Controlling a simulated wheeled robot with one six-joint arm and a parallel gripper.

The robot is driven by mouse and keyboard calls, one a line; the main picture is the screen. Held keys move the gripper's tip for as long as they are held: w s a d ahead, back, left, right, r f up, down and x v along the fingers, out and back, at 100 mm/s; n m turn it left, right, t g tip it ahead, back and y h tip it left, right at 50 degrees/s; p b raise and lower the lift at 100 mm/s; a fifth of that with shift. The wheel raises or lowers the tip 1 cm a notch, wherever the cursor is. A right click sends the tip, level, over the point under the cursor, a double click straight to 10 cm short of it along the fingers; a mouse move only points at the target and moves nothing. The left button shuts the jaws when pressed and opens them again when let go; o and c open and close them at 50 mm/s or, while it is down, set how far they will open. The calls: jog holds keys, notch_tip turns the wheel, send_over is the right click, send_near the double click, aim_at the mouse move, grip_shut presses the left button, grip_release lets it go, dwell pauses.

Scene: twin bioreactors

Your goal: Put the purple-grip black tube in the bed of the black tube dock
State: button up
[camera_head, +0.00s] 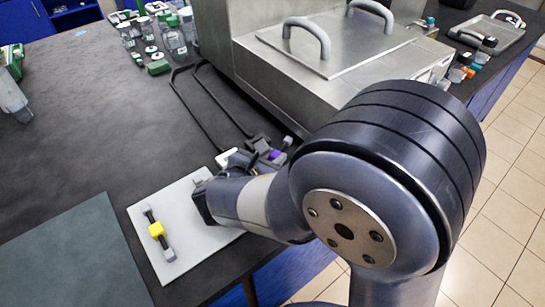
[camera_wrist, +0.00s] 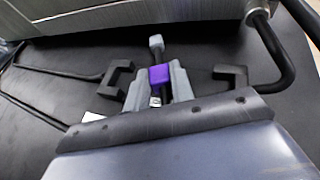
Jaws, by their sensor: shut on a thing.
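The black tube with a purple grip (camera_wrist: 159,76) is between the grey fingers of my gripper (camera_wrist: 160,88) in the wrist view, and the fingers are shut on the purple part. Its grey end cap (camera_wrist: 155,42) points towards the steel housing. Two black bracket-like pieces, left (camera_wrist: 118,77) and right (camera_wrist: 231,74), stand either side of the tube and look like the dock. I cannot tell whether the tube touches the bed.
A similar tube with a yellow grip (camera_head: 157,230) lies on the pale mat (camera_head: 180,203). The steel housing (camera_head: 300,80) stands behind, with a black hose loop (camera_head: 200,112) to its left. Bottles (camera_head: 172,40) stand at the back. The dark counter (camera_head: 85,140) at left is mostly clear.

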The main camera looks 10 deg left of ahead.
jog(key=shift+f, duration=0.2)
jog(key=o, duration=1)
jog(key=shift+s+a+r, duration=0.1)
jog(key=shift+s+r, duration=0.05)
jog(key=shift+r, duration=0.2)
jog(key=p+v, duration=0.1)
jog(key=v, duration=1)
jog(key=shift+s+r, duration=0.1)
jog(key=shift+s, duration=0.25)
